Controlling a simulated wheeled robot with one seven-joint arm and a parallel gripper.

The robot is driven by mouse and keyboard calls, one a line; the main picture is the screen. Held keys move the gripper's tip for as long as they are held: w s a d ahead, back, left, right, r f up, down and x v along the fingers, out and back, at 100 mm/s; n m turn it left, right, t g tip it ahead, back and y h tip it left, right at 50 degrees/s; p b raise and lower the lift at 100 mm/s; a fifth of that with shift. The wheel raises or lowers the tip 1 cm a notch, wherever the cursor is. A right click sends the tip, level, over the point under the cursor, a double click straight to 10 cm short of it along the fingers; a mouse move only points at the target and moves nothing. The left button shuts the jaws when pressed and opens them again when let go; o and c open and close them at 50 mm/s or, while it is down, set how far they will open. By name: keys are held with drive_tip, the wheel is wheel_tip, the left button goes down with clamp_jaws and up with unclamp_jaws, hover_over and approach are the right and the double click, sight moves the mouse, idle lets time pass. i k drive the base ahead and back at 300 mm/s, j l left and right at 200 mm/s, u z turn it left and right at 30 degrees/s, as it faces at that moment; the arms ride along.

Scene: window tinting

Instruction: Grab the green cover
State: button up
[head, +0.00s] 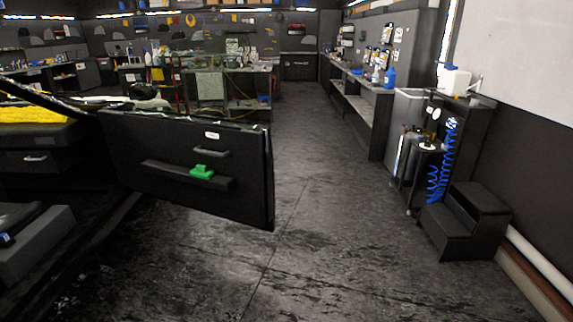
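A small bright green object (202,172), which looks like the green cover, sits on a narrow ledge (160,170) on the face of a dark panel (130,140) at the left-centre of the head view. Fine detail of the green object is too small to tell. My gripper is not in view.
The dark floor (310,240) in the middle and front is clear. A black step stool (465,220) and a cart with a blue coiled hose (440,165) stand at right. Workbenches (365,115) line the right wall. A yellow item (35,114) lies at far left.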

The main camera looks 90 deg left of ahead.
sight(199, 171)
drive_tip(key=u, duration=3)
drive_tip(key=i+j+z, duration=0.15)
drive_tip(key=i+j, duration=0.25)
drive_tip(key=i+j+z, duration=0.15)
drive_tip(key=i+j, duration=0.35)
drive_tip(key=i+j+z, duration=0.15)
drive_tip(key=i+j, duration=0.35)
drive_tip(key=i+j+z, duration=0.15)
drive_tip(key=i+j, duration=0.25)
drive_tip(key=j, duration=0.2)
